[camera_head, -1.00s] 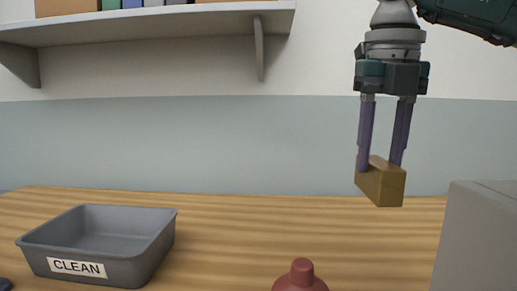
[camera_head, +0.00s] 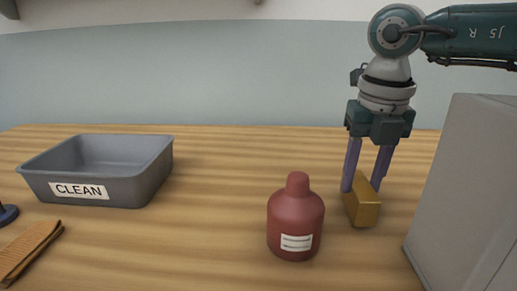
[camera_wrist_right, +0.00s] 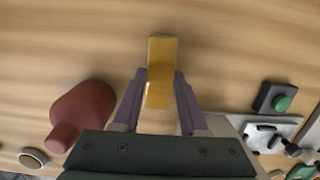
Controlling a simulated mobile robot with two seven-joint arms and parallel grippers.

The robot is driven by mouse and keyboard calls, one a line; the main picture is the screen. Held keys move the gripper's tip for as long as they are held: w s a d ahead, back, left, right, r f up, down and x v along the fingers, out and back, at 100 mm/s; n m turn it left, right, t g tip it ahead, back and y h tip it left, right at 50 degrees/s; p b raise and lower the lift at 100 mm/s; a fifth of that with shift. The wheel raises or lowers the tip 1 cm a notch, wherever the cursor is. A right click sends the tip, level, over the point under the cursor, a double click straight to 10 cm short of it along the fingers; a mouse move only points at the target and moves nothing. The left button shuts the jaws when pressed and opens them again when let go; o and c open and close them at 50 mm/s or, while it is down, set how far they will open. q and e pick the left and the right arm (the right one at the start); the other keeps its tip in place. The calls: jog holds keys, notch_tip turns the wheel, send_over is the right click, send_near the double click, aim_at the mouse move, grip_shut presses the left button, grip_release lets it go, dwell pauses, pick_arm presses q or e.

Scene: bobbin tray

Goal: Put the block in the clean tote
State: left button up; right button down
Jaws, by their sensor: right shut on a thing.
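The yellow-brown block (camera_head: 363,210) is between the purple fingers of my right gripper (camera_head: 361,187), right of centre in the head view. The gripper points down and is shut on the block. I cannot tell whether the block's underside touches the table. In the right wrist view the block (camera_wrist_right: 162,60) sticks out past the fingertips, with wood behind it. The clean tote (camera_head: 122,192) is a grey open tray with a CLEAN label, standing on the table at the left. The visible part of its inside looks empty. My left gripper is not in view.
A red bottle (camera_head: 295,220) stands on the table between tote and block, nearer the block. A large grey box (camera_head: 465,190) stands at the right. An orange-brown ribbed item (camera_head: 30,248) lies front left. The table between tote and bottle is clear.

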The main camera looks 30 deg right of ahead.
jog(key=shift+w+f, duration=0.1)
jog(key=shift+f, duration=0.2)
jog(key=c, duration=0.9)
grip_release()
jog(key=shift+f, duration=0.25)
jog(key=o, duration=0.5)
jog(key=shift+r, duration=0.1)
jog(key=shift+c, duration=0.2)
